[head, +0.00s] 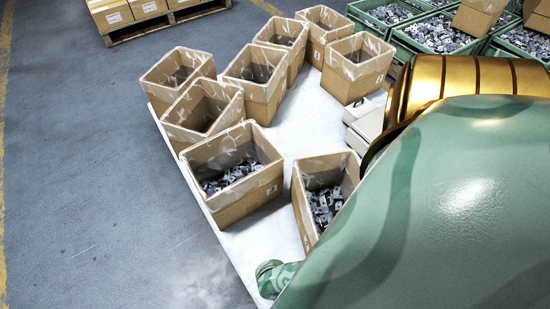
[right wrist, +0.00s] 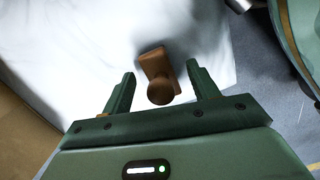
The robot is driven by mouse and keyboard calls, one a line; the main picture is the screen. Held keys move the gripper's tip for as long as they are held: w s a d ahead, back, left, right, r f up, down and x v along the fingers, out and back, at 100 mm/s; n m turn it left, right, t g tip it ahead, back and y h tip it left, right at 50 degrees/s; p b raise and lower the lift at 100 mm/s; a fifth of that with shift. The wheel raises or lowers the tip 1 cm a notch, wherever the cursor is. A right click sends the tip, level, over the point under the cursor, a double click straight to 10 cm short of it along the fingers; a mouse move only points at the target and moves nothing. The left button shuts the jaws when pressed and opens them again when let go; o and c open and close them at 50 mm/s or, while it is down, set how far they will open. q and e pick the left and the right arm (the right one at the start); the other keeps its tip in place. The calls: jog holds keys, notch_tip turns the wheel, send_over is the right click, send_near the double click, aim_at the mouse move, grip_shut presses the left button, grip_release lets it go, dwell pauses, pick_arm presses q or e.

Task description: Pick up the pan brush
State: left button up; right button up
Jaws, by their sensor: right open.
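The pan brush (right wrist: 155,64) shows in the right wrist view as a brown block with a rounded knob, on the white table surface (right wrist: 100,40). My right gripper (right wrist: 160,75) is open, with one finger on each side of the brush's knob in the picture. I see a gap between each finger and the brush, so it is not gripped. Whether the brush has bristles is hidden. In the head view I cannot make out the brush; my own green arm covers much of the right side. My left gripper is not in view.
Several open cardboard boxes with plastic liners stand on the white table, including a near box (head: 262,192) and another (head: 303,215) holding metal parts. Green crates (head: 398,42) of parts stand at the back right. A pallet of cartons (head: 122,37) is at the back left.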

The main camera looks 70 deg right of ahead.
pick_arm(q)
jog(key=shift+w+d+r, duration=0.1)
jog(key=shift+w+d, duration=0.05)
pick_arm(e)
jog(key=c, duration=1.1)
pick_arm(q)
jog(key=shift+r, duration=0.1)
pick_arm(e)
jog(key=shift+c, duration=0.2)
